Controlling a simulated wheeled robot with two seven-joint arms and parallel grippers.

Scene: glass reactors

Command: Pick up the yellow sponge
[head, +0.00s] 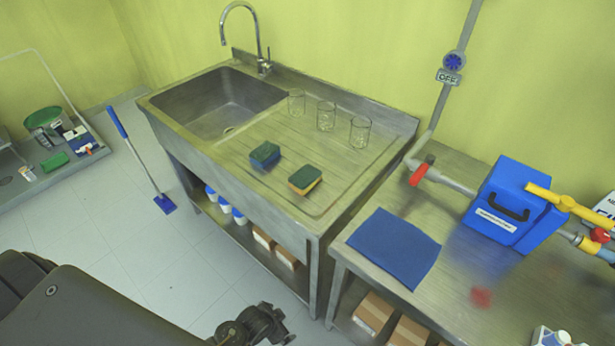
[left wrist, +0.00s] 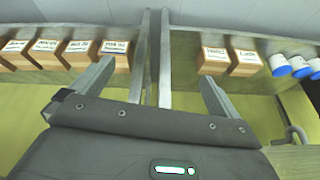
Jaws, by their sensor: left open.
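The yellow sponge (head: 304,184), with a dark green top layer, lies on the ribbed drainboard of the steel sink unit (head: 222,146), near its front edge. A similar blue sponge (head: 265,156) with a green top lies to its left, apart from it. My left gripper (left wrist: 157,78) shows in the left wrist view with its two fingers spread and nothing between them. It faces the lower shelves, away from the sponges, and neither sponge shows in that view. In the head view, dark parts of my arm fill the lower left, clear of the sponges. My right gripper is not in view.
Several glass beakers (head: 326,116) stand behind the sponges, and a tall faucet (head: 240,22) rises behind the basin. Boxes (left wrist: 110,54) and blue-white containers (left wrist: 300,67) sit on the lower shelves. A blue cloth (head: 394,247) and blue box (head: 508,203) occupy the right bench.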

